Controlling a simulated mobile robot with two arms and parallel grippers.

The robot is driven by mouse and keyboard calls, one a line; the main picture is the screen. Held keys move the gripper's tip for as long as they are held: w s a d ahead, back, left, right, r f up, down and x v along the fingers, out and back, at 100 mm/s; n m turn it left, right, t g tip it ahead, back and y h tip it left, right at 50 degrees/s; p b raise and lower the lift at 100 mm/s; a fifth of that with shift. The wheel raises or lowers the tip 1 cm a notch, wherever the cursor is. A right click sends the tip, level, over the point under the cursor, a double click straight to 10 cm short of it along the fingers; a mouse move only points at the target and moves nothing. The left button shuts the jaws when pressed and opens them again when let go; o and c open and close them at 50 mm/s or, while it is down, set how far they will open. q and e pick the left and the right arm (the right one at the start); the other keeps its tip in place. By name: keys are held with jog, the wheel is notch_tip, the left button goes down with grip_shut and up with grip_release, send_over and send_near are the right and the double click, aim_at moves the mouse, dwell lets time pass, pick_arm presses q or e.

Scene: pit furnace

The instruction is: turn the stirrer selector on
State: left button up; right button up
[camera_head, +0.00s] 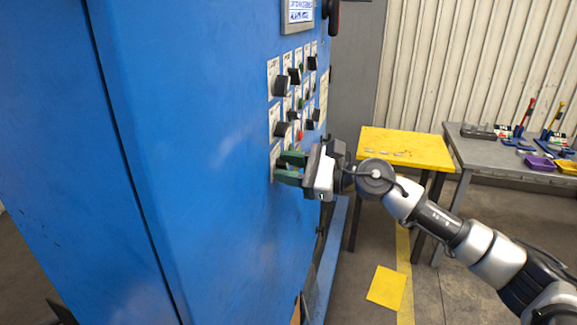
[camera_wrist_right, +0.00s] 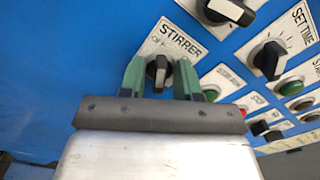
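The stirrer selector (camera_wrist_right: 157,72) is a black knob with a pale pointer line, on a white plate (camera_wrist_right: 178,45) marked STIRRER, with OFF at the plate's upper left. The pointer line looks roughly upright in the right wrist view. My right gripper (camera_wrist_right: 160,64) has its two green fingers apart, one on each side of the knob, with gaps visible. In the head view my right gripper (camera_head: 281,167) is at the lowest visible row of the blue cabinet's panel and hides the knob. Whether the fingertips reach past the knob's face is unclear. My left gripper is not in view.
Other black knobs (camera_wrist_right: 270,58) and green buttons (camera_wrist_right: 291,88) sit close to the right on the blue cabinet (camera_head: 200,150). A display (camera_head: 299,12) is above. A yellow table (camera_head: 405,145) and a grey bench (camera_head: 480,150) with tools stand behind my right arm.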

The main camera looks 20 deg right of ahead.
grip_shut()
jog(key=shift+m, duration=0.3)
jog(key=m+p, duration=0.3)
jog(key=m, duration=0.2)
jog(key=m+p, duration=0.2)
jog(key=m, duration=0.4)
jog(key=shift+w+d+r+p, duration=0.1)
jog(key=shift+w+p, duration=0.05)
jog(key=shift+p, duration=0.25)
jog(key=shift+m, duration=0.3)
